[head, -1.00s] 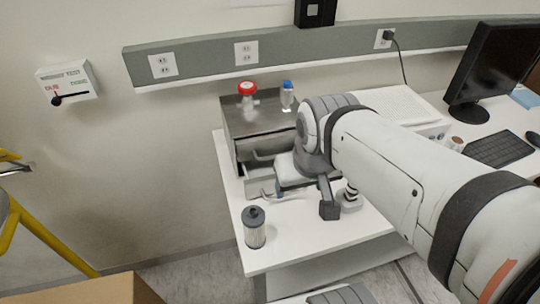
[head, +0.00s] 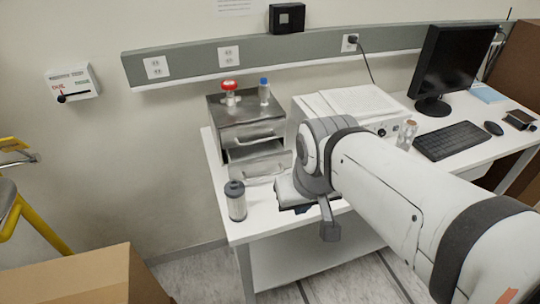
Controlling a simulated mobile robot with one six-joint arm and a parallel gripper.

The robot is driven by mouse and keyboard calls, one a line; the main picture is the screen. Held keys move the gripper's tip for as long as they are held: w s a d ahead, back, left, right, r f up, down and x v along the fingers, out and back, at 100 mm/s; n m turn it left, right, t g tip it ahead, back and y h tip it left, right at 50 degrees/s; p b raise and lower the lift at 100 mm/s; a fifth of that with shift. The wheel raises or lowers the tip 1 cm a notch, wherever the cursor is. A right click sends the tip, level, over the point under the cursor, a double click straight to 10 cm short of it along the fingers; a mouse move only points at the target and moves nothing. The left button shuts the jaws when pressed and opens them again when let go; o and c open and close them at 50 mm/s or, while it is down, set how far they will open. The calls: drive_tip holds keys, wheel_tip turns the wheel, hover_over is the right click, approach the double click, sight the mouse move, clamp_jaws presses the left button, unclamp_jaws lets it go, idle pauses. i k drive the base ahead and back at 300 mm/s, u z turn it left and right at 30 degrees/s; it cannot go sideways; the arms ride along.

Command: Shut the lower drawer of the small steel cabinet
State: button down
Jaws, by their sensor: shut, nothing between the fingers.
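The small steel cabinet (head: 222,111) stands on the white table against the wall. Its upper drawer (head: 250,134) looks shut. My gripper (head: 294,203) is low over the table, in front of and to the right of the lower drawer. It is shut and empty, and looks apart from the drawer. My arm hides part of the fingers.
A red-capped jar (head: 230,93) and a blue-capped bottle (head: 264,92) stand on the cabinet. A grey canister (head: 236,201) stands at the table's front left. A white device (head: 357,103) is right of the cabinet. A cardboard box (head: 80,277) is at the lower left.

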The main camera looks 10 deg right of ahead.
sight(249, 163)
drive_tip(key=z, duration=0.65)
drive_tip(key=k, duration=0.95)
drive_tip(key=u, duration=0.7)
drive_tip(key=i, duration=1)
drive_tip(key=u, duration=0.05)
